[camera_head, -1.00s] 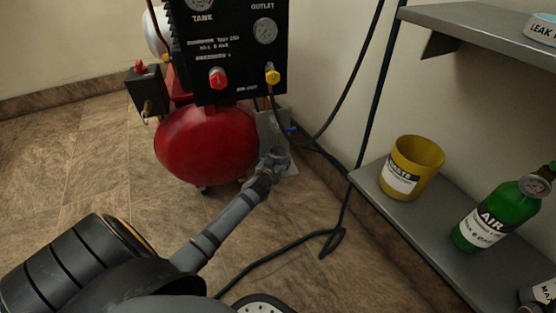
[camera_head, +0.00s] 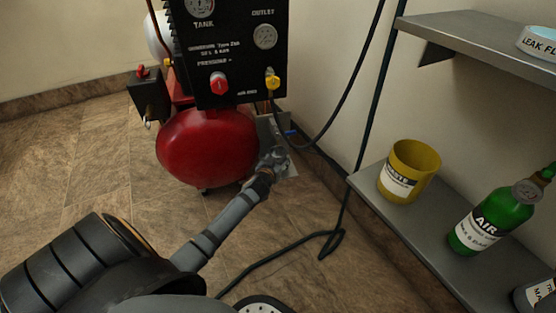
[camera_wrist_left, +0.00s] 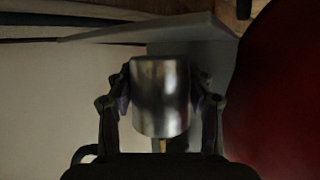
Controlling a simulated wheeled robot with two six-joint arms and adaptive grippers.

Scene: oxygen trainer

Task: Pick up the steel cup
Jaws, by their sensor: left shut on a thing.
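The steel cup (camera_wrist_left: 160,97) shows in the left wrist view as a shiny metal cylinder between the two fingers of my left gripper (camera_wrist_left: 161,103). The gripper is shut on it, with one finger against each side. In the head view my left gripper (camera_head: 271,163) is beside the red tank, low near the wall corner. The cup is too small and too covered by the gripper to make out clearly there. My right gripper is not in view.
A red compressor tank (camera_head: 208,146) with a black gauge panel (camera_head: 232,65) stands just left of the gripper. A black hose (camera_head: 290,247) runs over the floor. At right, a grey shelf (camera_head: 400,232) holds a yellow waste bin (camera_head: 410,168) and a green air bottle (camera_head: 490,221).

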